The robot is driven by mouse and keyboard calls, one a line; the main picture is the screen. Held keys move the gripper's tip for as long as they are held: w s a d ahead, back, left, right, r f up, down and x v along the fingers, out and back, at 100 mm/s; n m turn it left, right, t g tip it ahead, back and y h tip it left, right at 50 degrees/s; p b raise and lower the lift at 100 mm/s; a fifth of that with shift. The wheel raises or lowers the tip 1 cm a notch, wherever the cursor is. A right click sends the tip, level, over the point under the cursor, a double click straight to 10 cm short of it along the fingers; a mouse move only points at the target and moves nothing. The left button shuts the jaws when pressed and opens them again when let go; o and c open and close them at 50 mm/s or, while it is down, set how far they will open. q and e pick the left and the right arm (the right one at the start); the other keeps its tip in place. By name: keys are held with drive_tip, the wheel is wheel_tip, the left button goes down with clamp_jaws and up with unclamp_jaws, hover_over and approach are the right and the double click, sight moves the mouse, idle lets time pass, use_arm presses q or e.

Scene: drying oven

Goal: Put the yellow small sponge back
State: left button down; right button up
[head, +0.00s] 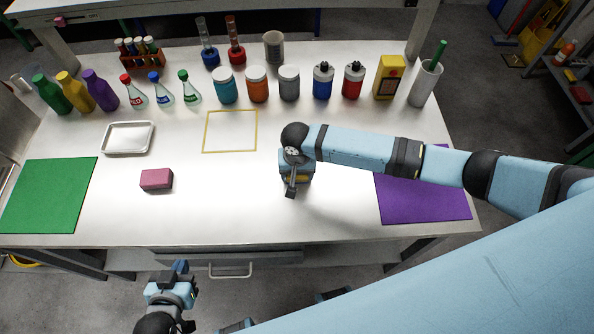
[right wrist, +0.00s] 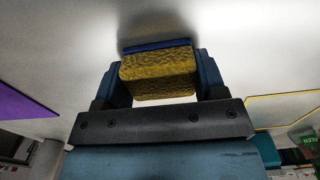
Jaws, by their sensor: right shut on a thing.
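The small yellow sponge (right wrist: 158,75), with a thin blue layer on one face, is held between the two fingers of my right gripper (right wrist: 155,82). In the head view my right gripper (head: 297,178) is over the middle of the table, to the right of and nearer than a yellow square outline (head: 230,151); it mostly hides the sponge there. The square is empty. A dark shadow lies by the sponge in the right wrist view; I cannot tell whether it touches the table. My left gripper (head: 180,268) is in front of the table's near edge, its fingers unclear.
A pink block (head: 156,179) and a metal tray (head: 128,151) are on the left. A green mat (head: 48,195) lies far left, a purple mat (head: 425,200) right under my right arm. Bottles and jars (head: 257,88) line the back. The table between pink block and right gripper is clear.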

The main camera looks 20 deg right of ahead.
drive_tip(key=o, duration=1)
drive_tip(key=shift+c, duration=0.2)
